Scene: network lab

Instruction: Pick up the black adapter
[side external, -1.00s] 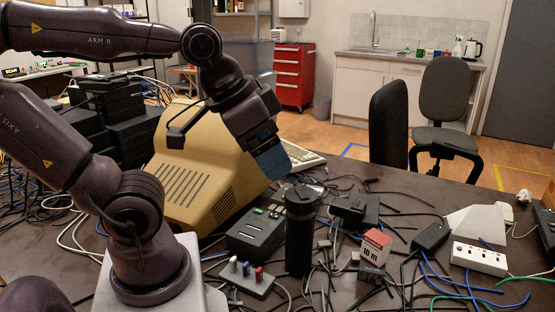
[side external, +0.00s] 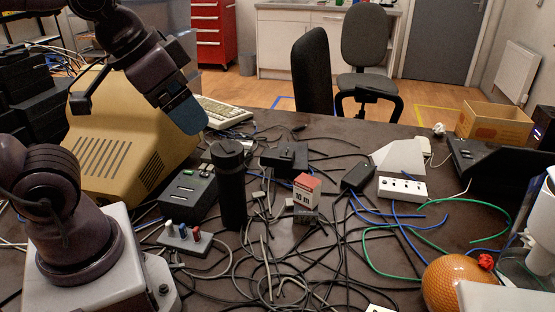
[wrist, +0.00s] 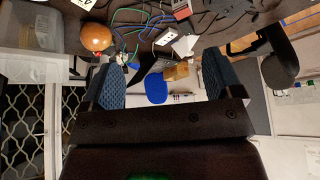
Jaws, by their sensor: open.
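The black adapter (side external: 357,177) looks like a small dark block on the table, among cables and just left of the white power strip. I cannot pick it out clearly in the wrist view. My gripper (side external: 186,112) hangs in the air to the left of the adapter and above it, near the beige monitor. In the wrist view my gripper (wrist: 162,68) has its two blue-padded fingers wide apart, with nothing between them.
A black bottle (side external: 231,188), a red-and-white box (side external: 306,188) and a larger black box (side external: 284,157) stand near the adapter. The white power strip (side external: 402,188) is beside it. Loose cables cover much of the table. The beige monitor (side external: 120,140) stands left.

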